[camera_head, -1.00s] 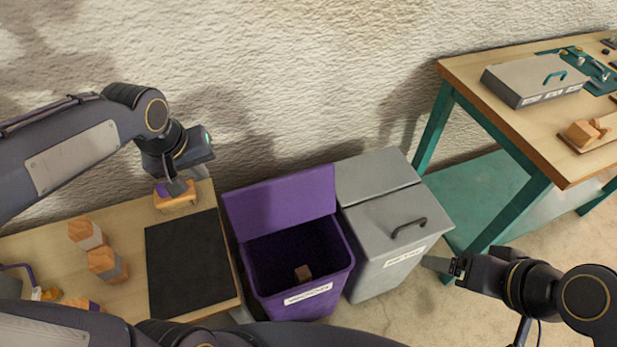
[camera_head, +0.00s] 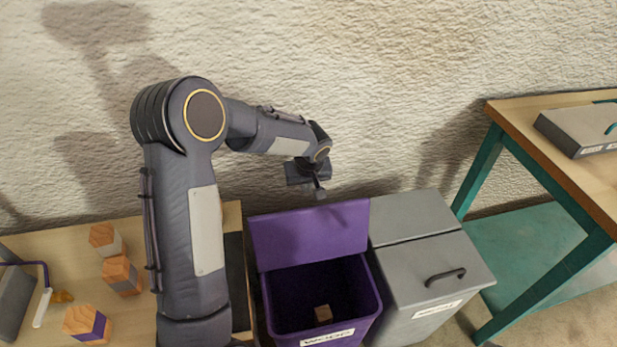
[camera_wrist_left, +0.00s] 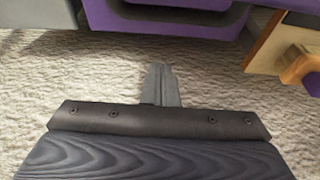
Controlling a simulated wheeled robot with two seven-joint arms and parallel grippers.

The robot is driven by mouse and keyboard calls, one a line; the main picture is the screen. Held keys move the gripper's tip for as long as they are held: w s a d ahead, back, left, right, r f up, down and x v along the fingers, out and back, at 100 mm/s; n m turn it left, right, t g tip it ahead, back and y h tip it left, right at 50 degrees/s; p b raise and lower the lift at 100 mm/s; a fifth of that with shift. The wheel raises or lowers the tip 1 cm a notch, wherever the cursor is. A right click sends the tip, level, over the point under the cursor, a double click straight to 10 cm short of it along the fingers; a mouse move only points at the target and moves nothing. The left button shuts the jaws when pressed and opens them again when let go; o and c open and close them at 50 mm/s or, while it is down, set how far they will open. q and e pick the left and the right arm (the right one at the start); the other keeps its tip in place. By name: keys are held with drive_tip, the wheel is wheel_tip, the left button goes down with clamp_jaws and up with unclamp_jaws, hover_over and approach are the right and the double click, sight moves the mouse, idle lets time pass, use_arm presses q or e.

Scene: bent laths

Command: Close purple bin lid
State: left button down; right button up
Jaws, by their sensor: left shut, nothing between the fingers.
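The purple bin (camera_head: 320,290) stands on the floor with its purple lid (camera_head: 308,232) swung up and back towards the wall. A small wooden block (camera_head: 323,313) lies inside it. My left gripper (camera_head: 320,192) is shut and empty, above and behind the upper edge of the raised lid, near the wall. It appears apart from the lid. In the left wrist view the shut fingers (camera_wrist_left: 161,84) point towards the purple underside or edge (camera_wrist_left: 165,18) at the top. My right gripper is out of view.
A grey bin (camera_head: 425,275) with a shut lid and handle stands right beside the purple bin. A wooden table (camera_head: 45,240) with several blocks is on the left. A teal-legged workbench (camera_head: 575,165) stands on the right.

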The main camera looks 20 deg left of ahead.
use_arm(q)
drive_tip(key=shift+s+d+f, duration=0.3)
drive_tip(key=shift+s+d, duration=0.25)
drive_tip(key=shift+s, duration=0.2)
drive_tip(key=shift+s+d+f, duration=0.25)
drive_tip(key=shift+s+d, duration=0.25)
drive_tip(key=shift+s, duration=0.2)
